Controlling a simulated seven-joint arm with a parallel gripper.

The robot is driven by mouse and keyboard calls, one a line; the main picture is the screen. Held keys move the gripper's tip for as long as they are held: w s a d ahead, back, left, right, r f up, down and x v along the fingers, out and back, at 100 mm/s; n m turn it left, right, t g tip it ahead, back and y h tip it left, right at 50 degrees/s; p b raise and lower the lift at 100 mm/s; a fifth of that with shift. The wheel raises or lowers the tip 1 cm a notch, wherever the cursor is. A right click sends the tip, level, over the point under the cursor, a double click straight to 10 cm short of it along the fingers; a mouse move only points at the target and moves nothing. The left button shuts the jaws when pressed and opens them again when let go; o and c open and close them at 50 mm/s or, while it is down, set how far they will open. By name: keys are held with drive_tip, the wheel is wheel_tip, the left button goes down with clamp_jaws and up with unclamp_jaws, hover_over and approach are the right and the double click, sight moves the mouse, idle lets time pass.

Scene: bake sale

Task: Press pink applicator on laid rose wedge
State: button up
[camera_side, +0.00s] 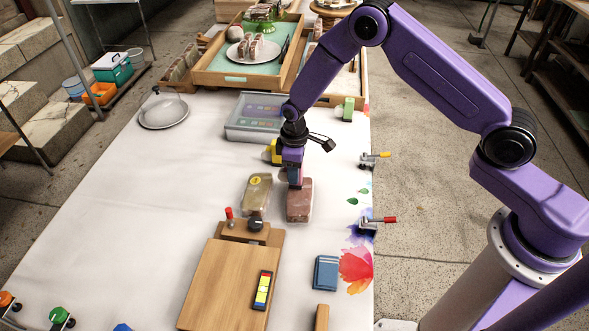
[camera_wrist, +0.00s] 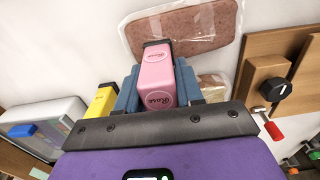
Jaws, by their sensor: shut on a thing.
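My gripper (camera_side: 295,182) points down, and its blue fingers (camera_wrist: 157,85) are shut on the pink applicator (camera_wrist: 158,80), which is marked "Rose" and has a dark end. The rose wedge (camera_side: 300,205) is a wrapped, brownish-pink slab lying flat on the white table. It also shows at the top of the wrist view (camera_wrist: 190,22). The applicator's dark end overlaps the wedge's near edge in the wrist view; I cannot tell whether they touch. In the side view my gripper is over the wedge's far end and mostly hides the applicator.
A second wrapped wedge (camera_side: 257,192) with a yellow label lies just left. A yellow applicator (camera_wrist: 103,101) stands near a lidded grey case (camera_side: 237,131). A wooden board (camera_side: 215,290) with a black knob (camera_side: 255,224) is in front.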

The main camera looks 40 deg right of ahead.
drive_tip(key=shift+s+d, duration=0.1)
drive_tip(key=shift+r, duration=3.5)
